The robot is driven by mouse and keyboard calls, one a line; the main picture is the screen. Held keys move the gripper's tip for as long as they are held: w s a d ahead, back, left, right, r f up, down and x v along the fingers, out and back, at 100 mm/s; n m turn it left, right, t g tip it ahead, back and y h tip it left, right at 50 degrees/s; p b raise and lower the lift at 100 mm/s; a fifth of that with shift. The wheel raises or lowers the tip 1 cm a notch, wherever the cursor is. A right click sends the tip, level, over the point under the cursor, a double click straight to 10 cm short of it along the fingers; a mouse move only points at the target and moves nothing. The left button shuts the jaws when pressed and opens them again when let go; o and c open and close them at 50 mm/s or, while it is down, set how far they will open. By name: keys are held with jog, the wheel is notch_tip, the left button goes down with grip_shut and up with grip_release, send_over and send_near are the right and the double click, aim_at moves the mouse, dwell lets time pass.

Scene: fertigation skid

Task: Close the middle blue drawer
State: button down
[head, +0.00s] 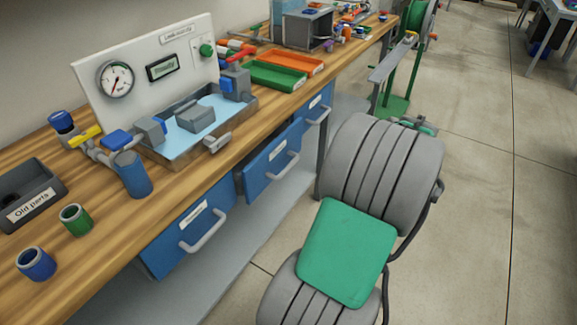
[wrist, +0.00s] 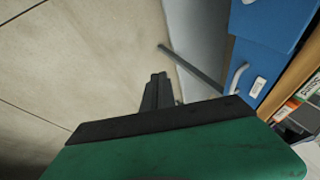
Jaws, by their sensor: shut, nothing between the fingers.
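In the head view a row of blue drawers sits under the wooden bench. The middle blue drawer (head: 262,165) has a grey bar handle (head: 281,168) and a pale label, and its front appears to stand out a little from the bench. In the wrist view a blue drawer front (wrist: 254,58) with a light handle (wrist: 236,78) is at the right; I cannot tell which drawer it is. My gripper (wrist: 156,76) is shut and empty, over the floor and apart from the drawers. My gripper's fingers do not show in the head view.
The left blue drawer (head: 170,245) and right blue drawer (head: 314,112) flank the middle one. The bench top (head: 95,240) holds a gauge panel, a water basin, cups and trays. A green hose-reel stand (head: 395,104) is beyond my arm. Open floor (head: 470,190) lies to the right.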

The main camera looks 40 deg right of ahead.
jog(key=s+a+f+m+y+b, duration=0.1)
jog(key=s+f, duration=0.3)
jog(key=f, duration=0.3)
jog(key=n+t+y+b, duration=0.2)
jog(key=n+t+y, duration=0.1)
jog(key=t+y, duration=0.4)
send_near(269, 168)
jog(key=shift+t+h, duration=0.5)
jog(key=shift+t, duration=0.3)
jog(key=b+x, duration=0.1)
jog(key=x, duration=0.1)
jog(key=b+x, duration=0.2)
jog(key=f+b+x, duration=0.1)
jog(key=b+x, duration=0.1)
jog(key=shift+s+a, duration=0.1)
jog(key=shift+a, duration=0.35)
